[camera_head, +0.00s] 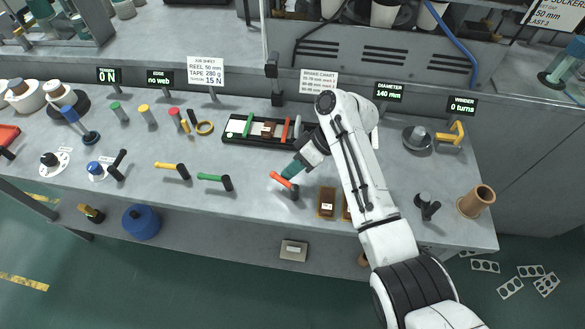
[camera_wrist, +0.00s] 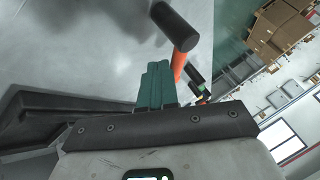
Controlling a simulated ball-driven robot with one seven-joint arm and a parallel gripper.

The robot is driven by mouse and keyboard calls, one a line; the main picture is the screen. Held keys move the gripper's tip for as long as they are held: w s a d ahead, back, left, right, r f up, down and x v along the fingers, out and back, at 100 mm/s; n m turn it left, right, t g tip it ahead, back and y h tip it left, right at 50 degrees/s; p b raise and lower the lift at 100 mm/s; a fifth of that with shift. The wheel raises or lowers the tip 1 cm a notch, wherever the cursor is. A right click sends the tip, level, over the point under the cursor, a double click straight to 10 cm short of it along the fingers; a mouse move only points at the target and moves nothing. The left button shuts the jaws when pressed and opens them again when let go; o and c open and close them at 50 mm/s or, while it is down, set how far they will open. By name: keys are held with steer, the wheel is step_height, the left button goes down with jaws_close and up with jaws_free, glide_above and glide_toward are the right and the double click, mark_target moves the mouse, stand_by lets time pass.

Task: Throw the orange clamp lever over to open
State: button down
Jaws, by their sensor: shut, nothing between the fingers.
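The orange clamp lever (camera_head: 281,180) stands at the front of the bench, left of my arm, with its black end piece (camera_head: 294,192) toward the lower right. My gripper (camera_head: 290,171) is shut and empty, its teal fingers just behind and above the orange bar. In the wrist view the shut teal fingers (camera_wrist: 156,86) are beside the orange lever (camera_wrist: 179,66), and the black piece (camera_wrist: 174,26) sticks out past them. The fingers partly hide the lever there. I cannot tell whether they touch it.
A green lever (camera_head: 211,178) and a yellow lever (camera_head: 170,166) stand to the left. A black tray (camera_head: 232,138) with coloured bars lies behind. A brown block (camera_head: 327,202) is close on the right. The bench's front edge is just below the lever.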

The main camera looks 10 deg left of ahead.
steer(key=shift+s+a, duration=0.15)
steer(key=shift+a, duration=0.25)
steer(key=shift+s+a, duration=0.25)
steer(key=shift+a, duration=0.15)
steer(key=shift+s+a, duration=0.1)
stand_by(0.8)
stand_by(2.0)
